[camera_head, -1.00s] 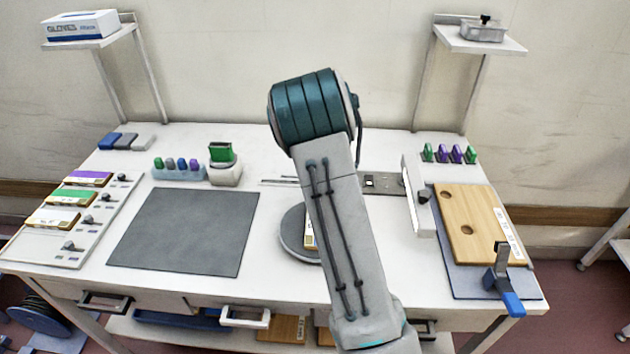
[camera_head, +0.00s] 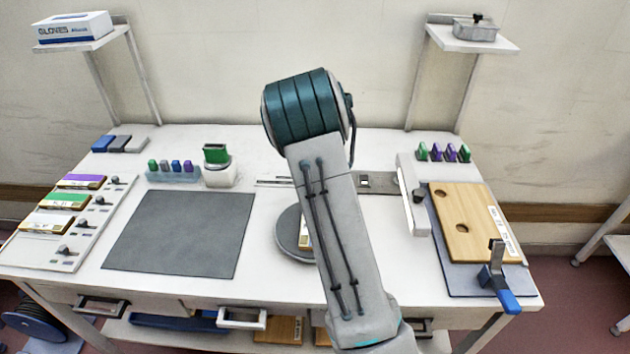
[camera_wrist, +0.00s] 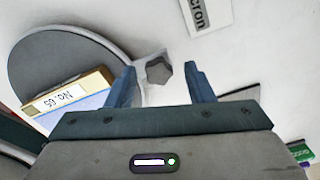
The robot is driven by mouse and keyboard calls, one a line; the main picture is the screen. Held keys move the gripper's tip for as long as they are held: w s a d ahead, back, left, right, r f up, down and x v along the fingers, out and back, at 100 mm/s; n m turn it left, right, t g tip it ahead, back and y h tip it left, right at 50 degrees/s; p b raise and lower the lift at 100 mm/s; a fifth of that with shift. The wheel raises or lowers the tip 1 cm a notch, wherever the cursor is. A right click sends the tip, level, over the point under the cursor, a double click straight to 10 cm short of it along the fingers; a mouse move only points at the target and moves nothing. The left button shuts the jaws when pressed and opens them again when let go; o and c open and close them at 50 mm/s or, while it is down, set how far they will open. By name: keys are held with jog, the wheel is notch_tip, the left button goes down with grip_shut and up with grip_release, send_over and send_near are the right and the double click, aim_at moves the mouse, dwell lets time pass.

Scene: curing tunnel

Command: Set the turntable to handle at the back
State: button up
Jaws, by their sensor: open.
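The turntable (camera_head: 286,236) is a dark grey disc on the bench, partly hidden behind my arm in the head view. In the wrist view the disc (camera_wrist: 60,50) is at the left and carries a block with a "No. 05" label (camera_wrist: 66,97). A grey faceted knob (camera_wrist: 158,70) sits on a pale tab beside the disc's rim. My gripper (camera_wrist: 160,78) is open, with its two blue fingers to either side of the knob in this view. Whether they touch it I cannot tell. In the head view my arm hides the gripper and knob.
A dark mat (camera_head: 180,234) lies left of the turntable. A wooden board (camera_head: 470,225) with a blue-handled clamp (camera_head: 500,285) is at the right. A green-topped device (camera_head: 216,165) and small coloured pieces stand behind the mat.

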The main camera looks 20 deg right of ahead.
notch_tip(320, 180, up, 14)
jog(key=shift+b, duration=0.4)
dwell(0.4)
